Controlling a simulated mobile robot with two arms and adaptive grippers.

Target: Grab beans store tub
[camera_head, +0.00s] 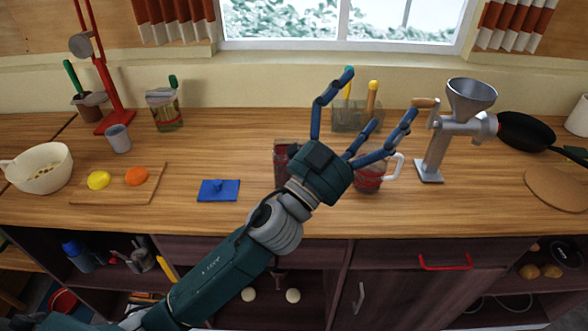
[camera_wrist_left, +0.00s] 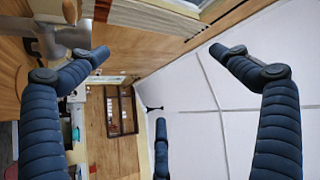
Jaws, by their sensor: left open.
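A tub with dark red contents (camera_head: 281,161), which looks like the beans store tub, stands on the wooden counter, partly hidden behind my left gripper. A clear jug with red contents and a white handle (camera_head: 368,181) stands to its right, also partly covered by the fingers. A flat blue lid with a knob (camera_head: 218,190) lies on the counter to the left. My left gripper (camera_head: 368,103) is open and empty, in front of and above the tub and jug, its fingers spread up and right. In the left wrist view its fingers (camera_wrist_left: 160,75) are spread with nothing between them.
A metal grinder (camera_head: 443,130) stands right of the jug, a dark pan (camera_head: 525,130) beyond it. A utensil holder (camera_head: 356,117) stands behind. A cutting board (camera_head: 115,190) with yellow and orange pieces, a white bowl (camera_head: 38,170) and a jar (camera_head: 165,112) are left. Counter around the blue lid is clear.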

